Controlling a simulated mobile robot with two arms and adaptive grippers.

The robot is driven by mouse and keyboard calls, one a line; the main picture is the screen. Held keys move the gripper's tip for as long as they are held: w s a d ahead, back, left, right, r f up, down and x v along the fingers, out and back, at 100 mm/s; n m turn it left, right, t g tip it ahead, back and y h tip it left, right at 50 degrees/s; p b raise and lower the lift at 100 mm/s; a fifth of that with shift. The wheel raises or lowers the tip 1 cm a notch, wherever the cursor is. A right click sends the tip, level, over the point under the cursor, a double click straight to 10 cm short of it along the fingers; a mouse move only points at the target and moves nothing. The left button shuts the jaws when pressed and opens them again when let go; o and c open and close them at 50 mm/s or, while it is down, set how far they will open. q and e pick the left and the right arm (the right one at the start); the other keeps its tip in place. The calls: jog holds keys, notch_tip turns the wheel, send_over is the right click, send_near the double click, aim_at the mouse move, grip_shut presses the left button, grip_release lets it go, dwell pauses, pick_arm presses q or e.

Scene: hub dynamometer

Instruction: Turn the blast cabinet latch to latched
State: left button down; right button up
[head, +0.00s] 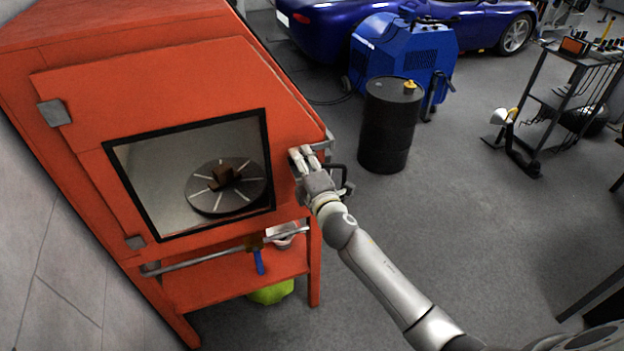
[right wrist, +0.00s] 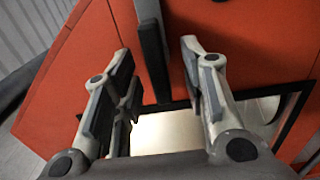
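The orange blast cabinet (head: 180,85) stands at the left in the head view, its windowed door closed against the front as far as I can see. A grey latch part (head: 325,142) shows at the door's right edge. In the right wrist view, a dark bar with a grey upper end, apparently the latch handle (right wrist: 152,55), reaches down between my fingers. My right gripper (head: 302,158) is at the door's right edge. In the right wrist view its fingers (right wrist: 158,85) are apart, one either side of the bar, with gaps visible. My left gripper is out of view.
A black drum (head: 388,130) stands right of the cabinet, with a blue machine (head: 400,55) and a blue car (head: 390,20) behind. A dark cart (head: 570,95) stands at the right. A rail (head: 215,255) crosses below the window. The floor right of my arm is clear.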

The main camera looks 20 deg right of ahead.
jog(key=s, duration=1)
jog(key=shift+s+d, duration=0.2)
jog(key=shift+s, duration=0.05)
jog(key=s+d+f+m+g, duration=0.1)
jog(key=s+f+m+g, duration=0.2)
jog(key=f, duration=0.9)
jog(key=s+d+f+m+g, duration=0.15)
jog(key=s+f, duration=0.35)
jog(key=f, duration=0.7)
jog(key=s+d+f+m+g, duration=0.1)
jog(key=s+f+m+g, duration=0.25)
jog(key=f, duration=0.85)
jog(key=s+f+m+g, duration=0.3)
jog(key=s+f+g, duration=0.1)
jog(key=s+f, duration=0.9)
jog(key=s+f+m+g, duration=0.2)
jog(key=s+f, duration=0.2)
jog(key=s, duration=0.8)
jog(key=s+f+m+g, duration=0.3)
jog(key=s+f, duration=0.1)
jog(key=s, duration=0.8)
jog(key=shift+s+h, duration=0.2)
jog(key=shift+h, duration=0.1)
jog(key=shift+d, duration=0.1)
